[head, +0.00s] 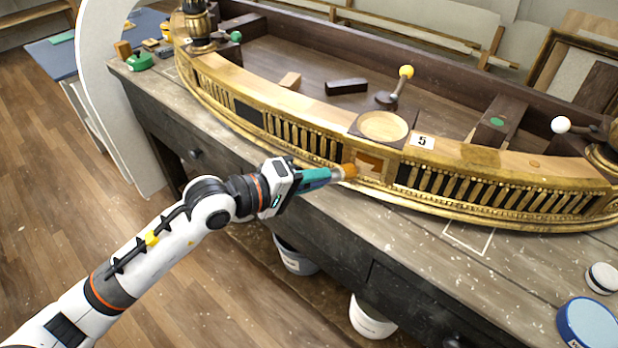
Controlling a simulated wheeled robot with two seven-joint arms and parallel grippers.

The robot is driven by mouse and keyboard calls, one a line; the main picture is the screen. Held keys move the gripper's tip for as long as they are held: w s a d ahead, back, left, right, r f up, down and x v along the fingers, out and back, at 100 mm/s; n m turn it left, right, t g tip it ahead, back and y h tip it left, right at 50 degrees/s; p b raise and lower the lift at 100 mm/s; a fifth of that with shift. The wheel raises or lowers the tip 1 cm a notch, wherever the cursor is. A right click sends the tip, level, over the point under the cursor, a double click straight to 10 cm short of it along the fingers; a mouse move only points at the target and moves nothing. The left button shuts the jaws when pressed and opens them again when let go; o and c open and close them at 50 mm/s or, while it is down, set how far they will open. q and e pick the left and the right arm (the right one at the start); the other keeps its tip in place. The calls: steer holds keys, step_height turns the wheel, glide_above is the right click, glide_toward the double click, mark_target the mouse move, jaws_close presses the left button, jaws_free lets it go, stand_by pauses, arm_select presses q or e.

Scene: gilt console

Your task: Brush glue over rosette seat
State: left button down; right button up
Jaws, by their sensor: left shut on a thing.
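My left gripper (294,180) is shut on a brush (318,178) with a teal handle, in front of the gilt console's curved front. The brush points right, and its orange-brown bristle end (347,171) is at the left edge of a pale, bare wood square in the gilt frieze, which looks like the rosette seat (374,176). An orange-brown patch, like glue, shows on the upper part of that square. I cannot tell whether the bristles touch the wood. My right gripper is not in view.
The gilt console (470,196) lies on a worn grey bench (350,215). A round pale wood recess (384,126) and a "5" label (422,141) sit above the square. A blue-rimmed lid (588,324) and a white jar (603,278) stand at lower right. Buckets (371,318) stand below.

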mark_target(331, 181)
arm_select(q)
steer(key=shift+s+d, duration=0.3)
steer(key=shift+d, duration=0.35)
steer(key=shift+s+d, duration=0.3)
steer(key=shift+d, duration=0.35)
steer(key=shift+d+r+b, duration=0.35)
steer(key=shift+r+b, duration=0.4)
steer(key=shift+b, duration=0.25)
steer(key=a+b, duration=0.1)
steer(key=w+a+b, duration=0.1)
steer(key=shift+a, duration=0.3)
steer(key=shift+w+a+r+b, duration=0.15)
steer(key=shift+w+a+b, duration=0.15)
steer(key=shift+a+b, duration=0.35)
